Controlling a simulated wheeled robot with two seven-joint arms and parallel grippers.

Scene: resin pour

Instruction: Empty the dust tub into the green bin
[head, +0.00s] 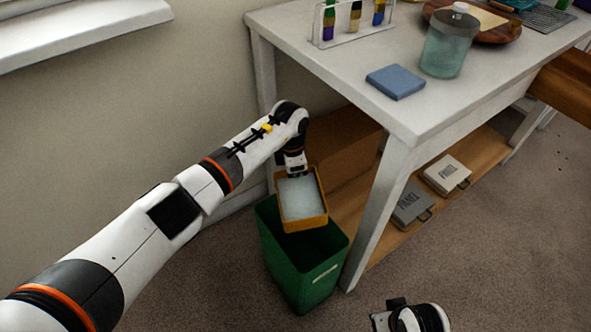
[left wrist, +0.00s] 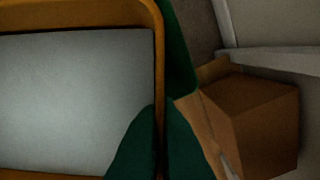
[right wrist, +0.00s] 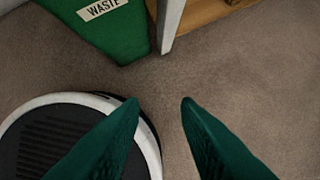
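The dust tub (head: 318,225) is an orange-yellow rectangular tub with pale grey-white dust (head: 301,197) in it. It is over the mouth of the green bin (head: 300,275), which stands on the carpet by the table leg. My left gripper (head: 296,174) is at the tub's far rim. In the left wrist view its green fingers (left wrist: 158,145) close on either side of the tub wall (left wrist: 158,60). How far the tub is tilted is hard to tell. My right gripper (right wrist: 161,102) is open and empty over the carpet; the bin's WASTE label (right wrist: 102,9) shows beyond it.
The white table (head: 340,95) stands right beside the bin, with a jar (head: 449,45), a blue block (head: 396,82) and a vial rack (head: 352,30) on top. Its lower shelf holds a cardboard box (head: 345,150) and panel cases (head: 446,175).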

